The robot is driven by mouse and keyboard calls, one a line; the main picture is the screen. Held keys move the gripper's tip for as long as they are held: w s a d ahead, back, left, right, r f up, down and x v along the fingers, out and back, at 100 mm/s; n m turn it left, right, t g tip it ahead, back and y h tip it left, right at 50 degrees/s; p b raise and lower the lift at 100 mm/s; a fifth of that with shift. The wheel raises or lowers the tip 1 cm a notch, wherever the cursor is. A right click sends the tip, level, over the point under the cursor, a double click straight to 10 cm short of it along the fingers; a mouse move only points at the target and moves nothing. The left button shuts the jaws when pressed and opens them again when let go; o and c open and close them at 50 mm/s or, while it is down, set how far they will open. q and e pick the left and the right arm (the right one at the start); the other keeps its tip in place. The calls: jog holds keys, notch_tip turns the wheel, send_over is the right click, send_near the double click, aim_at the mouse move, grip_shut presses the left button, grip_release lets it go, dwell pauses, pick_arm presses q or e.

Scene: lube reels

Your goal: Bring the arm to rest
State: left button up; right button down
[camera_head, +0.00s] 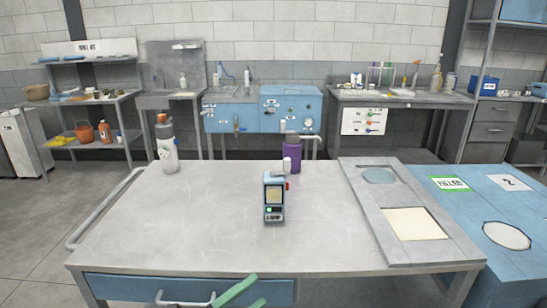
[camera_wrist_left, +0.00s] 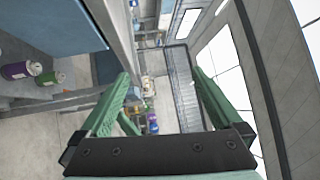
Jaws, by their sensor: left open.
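My left gripper (camera_head: 243,292) shows at the bottom edge of the head view as green fingers, in front of the table's blue drawer front. Most of it and its arm are cut off by the picture's edge. In the left wrist view the two green fingers (camera_wrist_left: 162,85) stand wide apart with nothing between them. The gripper is open and empty, apart from the objects on the table. My right gripper is in neither view.
The grey table (camera_head: 190,225) holds a blue device (camera_head: 274,198), a white bottle (camera_head: 167,150), a purple bottle (camera_head: 293,158) and a grey panel (camera_head: 370,205). Blue cabinet (camera_head: 490,205) at right. The table's front left is clear.

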pick_arm(q)
jog(key=s+a+f+n+g+y+p, duration=0.1)
jog(key=s+a+f+n+y+p, duration=0.1)
jog(key=s+a+f+n+y, duration=0.4)
jog(key=s+a+f+n+g+y+p, duration=0.2)
jog(key=s+a+f+n+y, duration=0.4)
jog(key=s+f+n, duration=0.7)
jog(key=s+n+y+p, duration=0.1)
jog(key=n, duration=0.6)
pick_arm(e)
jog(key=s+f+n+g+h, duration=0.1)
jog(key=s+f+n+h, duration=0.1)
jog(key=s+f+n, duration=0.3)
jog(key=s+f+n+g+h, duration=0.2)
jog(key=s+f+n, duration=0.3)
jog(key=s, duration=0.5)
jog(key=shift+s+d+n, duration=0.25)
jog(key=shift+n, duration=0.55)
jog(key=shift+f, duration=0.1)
